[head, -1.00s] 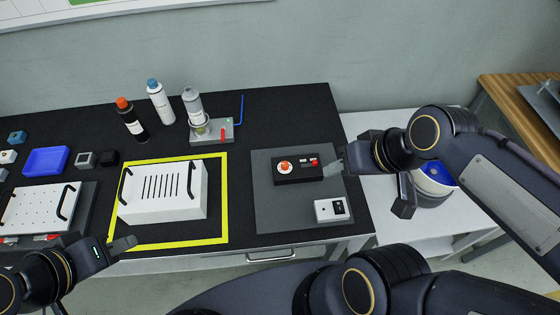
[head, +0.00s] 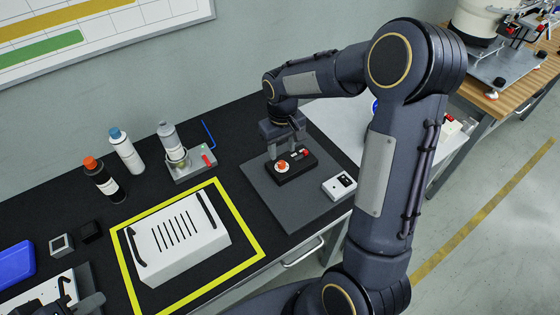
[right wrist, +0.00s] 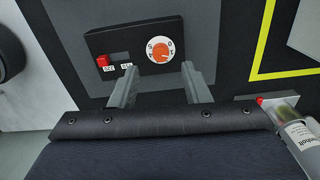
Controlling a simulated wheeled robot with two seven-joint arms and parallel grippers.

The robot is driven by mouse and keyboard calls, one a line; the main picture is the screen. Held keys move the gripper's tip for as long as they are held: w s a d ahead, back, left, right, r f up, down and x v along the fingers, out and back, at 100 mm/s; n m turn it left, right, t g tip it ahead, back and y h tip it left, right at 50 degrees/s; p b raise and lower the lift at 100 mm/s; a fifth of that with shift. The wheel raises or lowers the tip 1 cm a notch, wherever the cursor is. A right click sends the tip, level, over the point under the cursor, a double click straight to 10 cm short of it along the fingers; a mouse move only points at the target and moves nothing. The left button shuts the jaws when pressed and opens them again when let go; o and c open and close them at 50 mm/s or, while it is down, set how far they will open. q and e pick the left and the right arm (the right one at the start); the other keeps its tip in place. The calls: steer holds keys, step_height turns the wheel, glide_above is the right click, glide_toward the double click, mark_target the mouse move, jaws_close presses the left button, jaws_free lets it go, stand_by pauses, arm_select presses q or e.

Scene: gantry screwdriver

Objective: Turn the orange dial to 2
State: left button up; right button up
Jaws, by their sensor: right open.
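The orange dial (head: 282,166) sits on a white disc on a black control box (head: 294,174), which lies on a grey mat. In the right wrist view the orange dial (right wrist: 161,56) shows digits around its rim, too small to read surely. My right gripper (head: 284,147) is open and empty, just behind the dial. In the right wrist view its fingers (right wrist: 160,76) are spread, with the dial ahead between their lines and no visible contact. My left gripper (head: 88,301) is partly seen at the bottom left; its fingers are not clear.
A red button (right wrist: 103,60) is on the same box. A white box with a dark panel (head: 340,185) lies on the mat (head: 300,215). A white vented cover (head: 180,243) stands inside a yellow outline. Bottles (head: 126,150) stand at the back left.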

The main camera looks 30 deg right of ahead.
mark_target(282, 163)
step_height(282, 163, down, 5)
steer(key=shift+f, duration=0.15)
jaws_close()
stand_by(0.4)
